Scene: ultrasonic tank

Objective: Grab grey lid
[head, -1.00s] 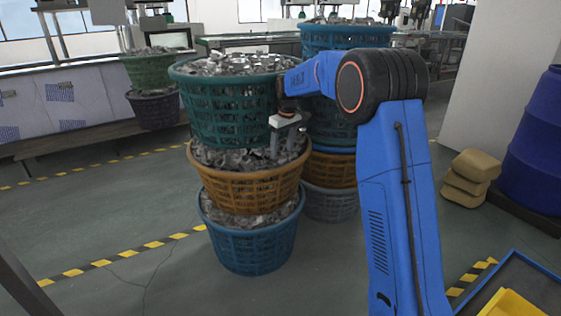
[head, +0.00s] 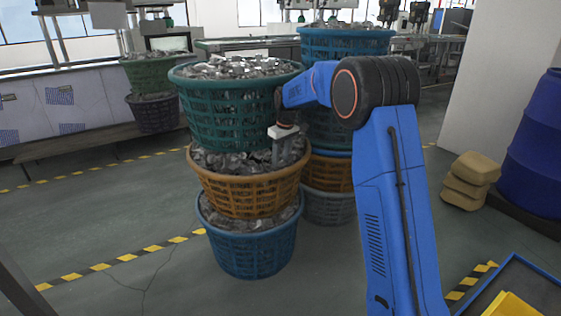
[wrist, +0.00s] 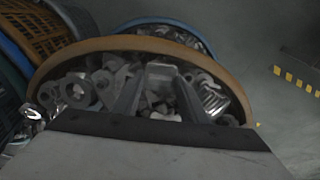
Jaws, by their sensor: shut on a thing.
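My gripper (head: 279,160) reaches into the right side of the orange basket (head: 228,197), which is the middle one of a stack and is filled with grey metal parts. In the wrist view my gripper (wrist: 160,85) points down at the parts inside the basket rim (wrist: 95,46). Its fingers are shut on a light grey piece (wrist: 161,72), which I take for the grey lid. Its full shape is hard to make out in the dim picture, and its lower part is hidden among the other parts.
A green basket (head: 235,115) full of parts stands above the orange one, close to my gripper. A blue basket (head: 250,250) is below. A second stack (head: 325,205) stands behind. A blue barrel (head: 535,150) and tan sacks (head: 470,180) are at right. Floor at left is open.

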